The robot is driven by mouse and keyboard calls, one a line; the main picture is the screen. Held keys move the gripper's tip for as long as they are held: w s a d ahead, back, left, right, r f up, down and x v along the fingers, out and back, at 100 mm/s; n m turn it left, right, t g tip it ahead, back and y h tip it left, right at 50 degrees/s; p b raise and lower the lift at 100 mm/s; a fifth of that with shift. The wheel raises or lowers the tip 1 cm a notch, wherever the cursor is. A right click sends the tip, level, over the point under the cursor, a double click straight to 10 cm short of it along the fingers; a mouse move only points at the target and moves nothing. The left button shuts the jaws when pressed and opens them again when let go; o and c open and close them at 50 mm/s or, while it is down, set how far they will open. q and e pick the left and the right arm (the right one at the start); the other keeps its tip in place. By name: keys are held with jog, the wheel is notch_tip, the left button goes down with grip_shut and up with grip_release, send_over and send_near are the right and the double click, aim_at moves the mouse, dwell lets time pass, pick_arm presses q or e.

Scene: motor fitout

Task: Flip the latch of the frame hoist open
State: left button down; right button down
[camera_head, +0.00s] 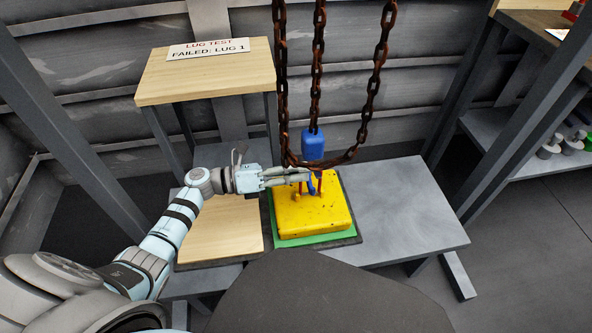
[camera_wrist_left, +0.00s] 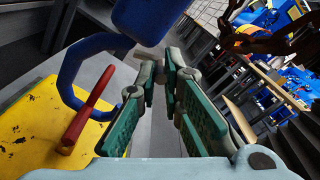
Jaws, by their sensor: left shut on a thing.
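The frame hoist's blue hook block (camera_head: 313,144) hangs on rusty chain above a yellow load (camera_head: 315,208). Its blue hook (camera_wrist_left: 68,72) curves down at the left of the left wrist view. A slim red piece (camera_wrist_left: 86,112) stands slanted beside the hook, over the yellow load. My left gripper (camera_head: 304,175) is at the hook from the left, just above the load. In the left wrist view its green-padded fingers (camera_wrist_left: 161,74) are close together, tips below the hook block. The latch at the fingertips is small and mostly hidden by them. My right gripper is not in view.
The yellow load sits on a green pad (camera_head: 318,238) on a grey table (camera_head: 410,215), clear to the right. A slack chain loop (camera_head: 335,160) hangs around the hook block. A wooden stand (camera_head: 205,80) with a sign (camera_head: 208,49) reading "LUG TEST FAILED: LUG 1" is behind.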

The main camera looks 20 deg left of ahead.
pick_arm(q)
jog(key=c, duration=1.7)
grip_release()
jog(key=shift+r, duration=0.1)
jog(key=v, duration=1.2)
